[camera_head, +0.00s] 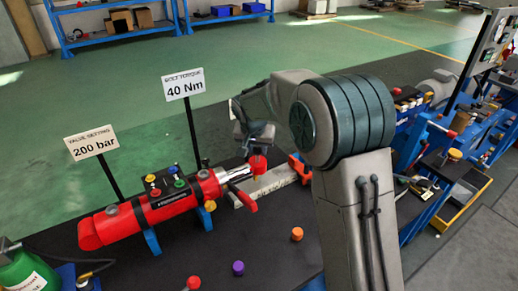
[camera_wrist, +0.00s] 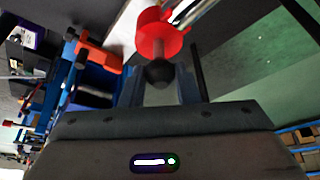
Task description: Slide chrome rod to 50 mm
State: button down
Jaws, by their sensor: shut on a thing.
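The red cylinder (camera_head: 150,207) lies on blue supports on the dark bench in the head view. The short chrome rod (camera_head: 238,174) sticks out of its right end. A red flanged piece (camera_head: 258,163) sits by the rod's outer end; it also shows in the wrist view (camera_wrist: 160,38). My gripper (camera_head: 257,146) is above it, and in the wrist view (camera_wrist: 160,82) its fingers are shut on a dark round knob (camera_wrist: 159,73) below the red piece. My arm hides part of the area right of the rod.
A pale bar (camera_head: 275,181) runs beside the rod toward an orange-red block (camera_head: 299,167). Signs on posts read 200 bar (camera_head: 90,142) and 40 Nm (camera_head: 184,84). Orange (camera_head: 297,234), purple (camera_head: 238,268) and red (camera_head: 193,282) caps stand on the bench front.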

jog(key=shift+a, duration=0.15)
jog(key=c, duration=1.1)
grip_release()
jog(key=shift+s+a, duration=0.1)
jog(key=shift+s, duration=0.05)
jog(key=shift+d+r, duration=0.1)
jog(key=shift+d, duration=0.1)
jog(key=b+v, duration=0.1)
jog(key=v, duration=1.2)
jog(key=shift+a+r, duration=0.15)
jog(key=shift+r, duration=0.2)
